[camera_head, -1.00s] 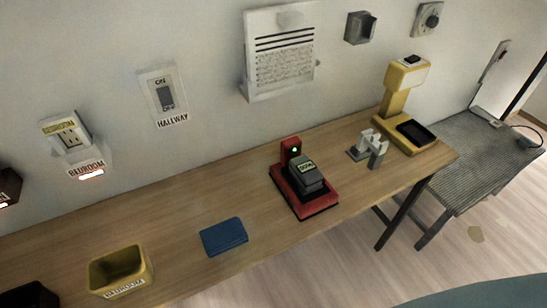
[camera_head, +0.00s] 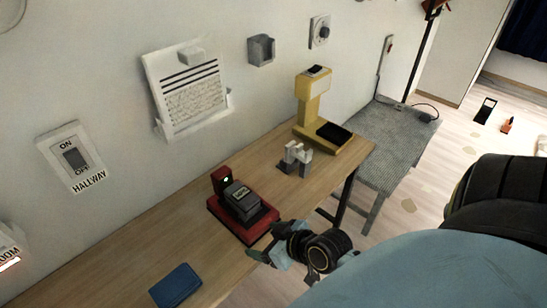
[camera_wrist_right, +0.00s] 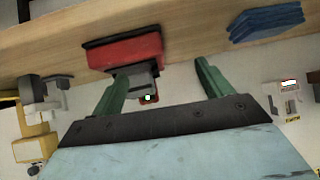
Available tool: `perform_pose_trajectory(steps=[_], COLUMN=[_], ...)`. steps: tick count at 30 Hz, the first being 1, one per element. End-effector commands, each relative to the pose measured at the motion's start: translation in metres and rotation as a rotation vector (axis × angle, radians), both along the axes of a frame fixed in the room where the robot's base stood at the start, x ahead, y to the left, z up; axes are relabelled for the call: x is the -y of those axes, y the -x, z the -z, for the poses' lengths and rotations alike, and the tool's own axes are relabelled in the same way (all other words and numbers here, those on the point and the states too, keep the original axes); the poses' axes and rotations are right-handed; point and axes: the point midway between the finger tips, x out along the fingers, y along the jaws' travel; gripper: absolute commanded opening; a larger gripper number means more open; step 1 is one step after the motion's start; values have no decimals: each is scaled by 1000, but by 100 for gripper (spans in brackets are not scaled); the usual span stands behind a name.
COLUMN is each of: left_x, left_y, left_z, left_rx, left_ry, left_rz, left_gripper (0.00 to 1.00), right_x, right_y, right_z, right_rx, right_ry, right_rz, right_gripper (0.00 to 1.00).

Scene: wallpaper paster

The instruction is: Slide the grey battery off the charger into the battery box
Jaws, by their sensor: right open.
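The grey battery (camera_head: 241,196) sits on the red charger (camera_head: 262,222), near the table's front edge; a small light shows on the charger's upright back. In the right wrist view, the charger (camera_wrist_right: 122,50) and the grey battery (camera_wrist_right: 146,84) appear between and beyond my fingers. My right gripper (camera_head: 264,248) is open and empty, just in front of the charger and apart from it. Its two green fingers (camera_wrist_right: 160,78) are spread wide in the wrist view. My left gripper is out of view. No box that I can identify as the battery box shows in the head view now.
A blue pad (camera_head: 176,286) lies on the wooden table (camera_head: 150,253) left of the charger. A grey-white bracket (camera_head: 296,158) and a yellow stand (camera_head: 312,110) are behind it to the right. A ribbed grey bench (camera_head: 385,140) stands beyond. Table between pad and charger is clear.

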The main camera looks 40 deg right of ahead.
Motion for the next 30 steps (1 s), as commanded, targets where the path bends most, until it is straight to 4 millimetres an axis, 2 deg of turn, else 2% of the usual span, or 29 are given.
perform_pose_trajectory(steps=[1,3,6,9,14,24,30], left_x=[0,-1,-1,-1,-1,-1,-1], left_y=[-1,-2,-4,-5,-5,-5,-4], left_z=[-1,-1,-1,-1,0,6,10], left_rx=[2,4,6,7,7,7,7], left_ry=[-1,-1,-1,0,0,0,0], left_rz=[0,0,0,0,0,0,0], left_gripper=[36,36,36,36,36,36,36], right_x=[14,27,41,46,44,40,37], right_y=[-9,-18,-24,-30,-49,-110,-137], right_z=[-16,-31,-44,-48,-41,-14,-3], right_rx=[85,170,244,272,275,273,272], right_ry=[-4,-4,0,2,1,1,1], right_rz=[27,59,92,106,108,107,107], right_gripper=[78,78,78,78,78,78,78])
